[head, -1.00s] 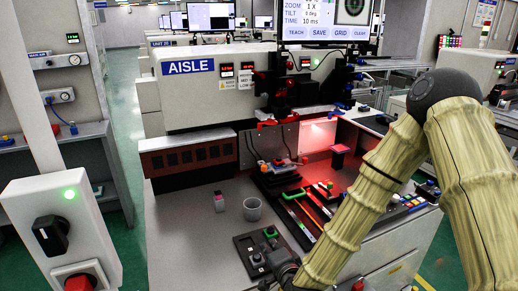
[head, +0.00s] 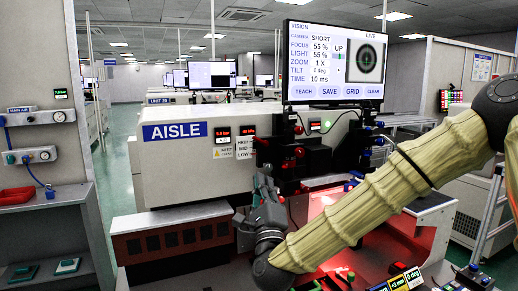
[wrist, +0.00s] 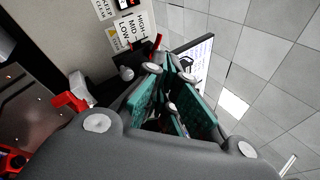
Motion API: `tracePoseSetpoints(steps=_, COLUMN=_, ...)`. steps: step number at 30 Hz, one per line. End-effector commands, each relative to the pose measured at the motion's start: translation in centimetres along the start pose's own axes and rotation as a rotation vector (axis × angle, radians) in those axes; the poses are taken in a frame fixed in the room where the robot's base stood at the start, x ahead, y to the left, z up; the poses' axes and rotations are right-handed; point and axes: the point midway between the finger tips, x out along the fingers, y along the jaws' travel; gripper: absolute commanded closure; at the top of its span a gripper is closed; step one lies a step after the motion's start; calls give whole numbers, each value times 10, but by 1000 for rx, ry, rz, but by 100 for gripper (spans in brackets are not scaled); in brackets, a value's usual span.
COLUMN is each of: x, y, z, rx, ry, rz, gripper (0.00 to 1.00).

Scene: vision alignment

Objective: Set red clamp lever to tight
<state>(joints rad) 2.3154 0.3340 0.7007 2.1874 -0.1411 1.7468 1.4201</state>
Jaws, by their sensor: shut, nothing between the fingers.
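My gripper (head: 262,188) is raised in front of the vision machine in the head view, with its fingers pointing up. In the wrist view my gripper (wrist: 168,68) shows its teal-padded fingers closed together, with nothing held. A red lever-like part (wrist: 72,99) lies left of the fingers in the wrist view, apart from them. Another red part (wrist: 157,42) shows just beyond the fingertips; I cannot tell whether they touch. In the head view red parts (head: 299,152) sit on the dark column right of my gripper. I cannot tell which is the clamp lever; my gripper and arm hide the area below.
A monitor (head: 333,62) stands above the machine. A label reading HIGH, MID, LOW (head: 244,148) is on the machine front (head: 180,165), close behind my gripper. My arm crosses the red-lit work area at right. The aisle at left is free.

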Motion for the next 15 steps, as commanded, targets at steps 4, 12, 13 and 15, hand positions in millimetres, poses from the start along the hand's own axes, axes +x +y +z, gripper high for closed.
tracePoseSetpoints(steps=4, x=1, y=2, z=-3, rx=-2, ry=3, rz=2, gripper=100)
tracePoseSetpoints(steps=12, x=10, y=2, z=-2, rx=-4, ry=2, rz=2, gripper=100)
tracePoseSetpoints(steps=13, x=13, y=2, z=-2, rx=-4, ry=2, rz=2, gripper=100)
tracePoseSetpoints(steps=15, x=22, y=1, z=-1, rx=-4, ry=1, rz=2, gripper=100)
